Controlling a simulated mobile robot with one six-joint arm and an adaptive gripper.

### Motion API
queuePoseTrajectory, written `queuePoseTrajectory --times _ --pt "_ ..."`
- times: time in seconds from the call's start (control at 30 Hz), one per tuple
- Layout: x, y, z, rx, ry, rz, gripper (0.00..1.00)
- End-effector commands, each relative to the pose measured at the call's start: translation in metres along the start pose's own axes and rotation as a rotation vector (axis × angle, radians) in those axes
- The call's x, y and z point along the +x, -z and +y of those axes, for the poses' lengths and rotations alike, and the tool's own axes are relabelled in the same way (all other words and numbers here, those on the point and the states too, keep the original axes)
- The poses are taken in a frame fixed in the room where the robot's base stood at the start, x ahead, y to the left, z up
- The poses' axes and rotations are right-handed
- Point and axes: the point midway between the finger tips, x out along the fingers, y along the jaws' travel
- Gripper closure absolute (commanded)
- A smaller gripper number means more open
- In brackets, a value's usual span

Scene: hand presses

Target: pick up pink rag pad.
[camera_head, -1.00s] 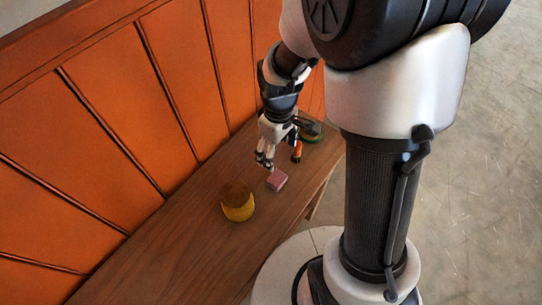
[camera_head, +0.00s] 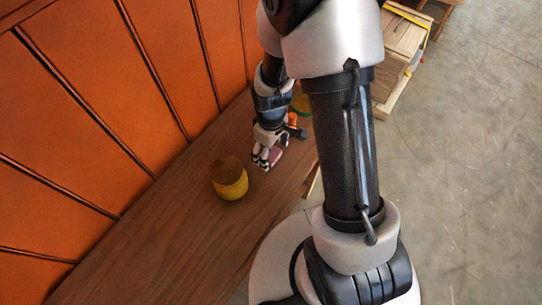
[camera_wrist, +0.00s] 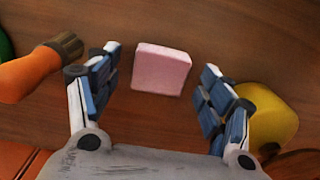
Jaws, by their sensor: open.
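The pink rag pad (camera_wrist: 162,70) is a small pale pink block lying on the brown wooden bench (camera_wrist: 140,130). In the wrist view it sits between and just beyond the fingertips of my gripper (camera_wrist: 153,85), apart from both fingers. My gripper is open and empty. In the head view my gripper (camera_head: 264,162) is low over the bench and partly covers the pad (camera_head: 276,154).
A yellow round pot (camera_head: 230,178) with a brown top stands near the gripper; its yellow side (camera_wrist: 268,112) is beside the right finger. An orange-handled brush (camera_wrist: 35,75) lies close to the left finger. An orange panelled wall (camera_head: 100,130) backs the bench.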

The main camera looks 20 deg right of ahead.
Motion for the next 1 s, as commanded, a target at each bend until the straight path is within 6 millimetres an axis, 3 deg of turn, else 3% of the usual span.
queuePoseTrajectory --times 0.07,0.27,0.9,1.0 --pt "0.0089 0.0000 -0.0001 0.000 0.000 -0.001 0.27" --pt "0.0081 0.0006 0.0003 0.000 -0.001 0.001 0.27" --pt "0.0080 0.0004 0.0001 0.000 -0.001 0.001 0.69" --pt "0.0080 0.0004 0.0001 0.000 -0.001 0.001 0.71"
